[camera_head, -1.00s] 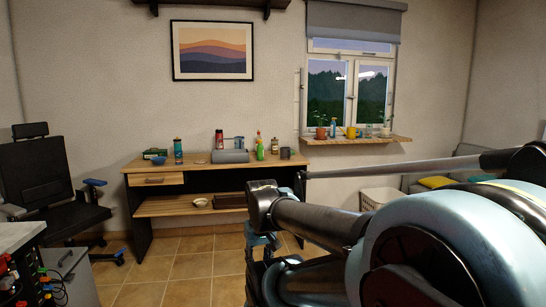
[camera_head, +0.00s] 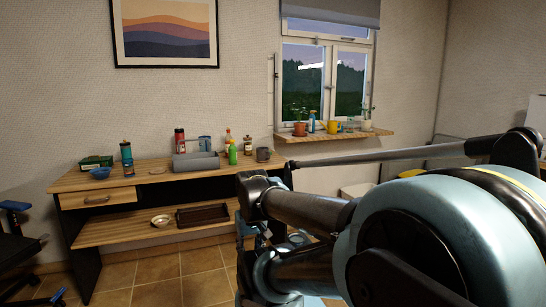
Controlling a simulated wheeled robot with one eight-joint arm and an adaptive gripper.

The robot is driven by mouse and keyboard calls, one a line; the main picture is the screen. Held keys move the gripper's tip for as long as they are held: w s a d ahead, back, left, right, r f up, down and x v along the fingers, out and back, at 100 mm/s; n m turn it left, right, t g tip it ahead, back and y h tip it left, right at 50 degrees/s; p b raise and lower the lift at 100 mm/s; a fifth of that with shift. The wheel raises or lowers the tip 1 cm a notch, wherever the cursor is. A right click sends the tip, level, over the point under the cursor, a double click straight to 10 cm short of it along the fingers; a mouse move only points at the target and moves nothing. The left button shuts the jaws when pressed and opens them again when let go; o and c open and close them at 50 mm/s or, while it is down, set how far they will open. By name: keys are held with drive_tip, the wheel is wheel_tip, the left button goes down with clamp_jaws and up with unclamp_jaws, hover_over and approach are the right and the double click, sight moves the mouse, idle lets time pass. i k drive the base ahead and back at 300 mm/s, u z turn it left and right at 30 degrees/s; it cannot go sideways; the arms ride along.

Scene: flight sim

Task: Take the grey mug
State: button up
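A grey mug (camera_head: 263,154) stands upright near the right end of the wooden desk top (camera_head: 152,177). It is beside a brown bottle and a green bottle. My arm fills the lower right of the view, in front of the desk's right end. My gripper cannot be made out; the visible arm links end below and right of the mug, apart from it.
A lower shelf (camera_head: 120,231) bears a bowl and a dark tray. A windowsill (camera_head: 330,138) with potted plants is at right. A chair (camera_head: 15,245) stands at left.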

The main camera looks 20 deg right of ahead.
sight(263, 154)
drive_tip(key=z, duration=0.25)
drive_tip(key=i, duration=0.95)
drive_tip(key=z, duration=0.3)
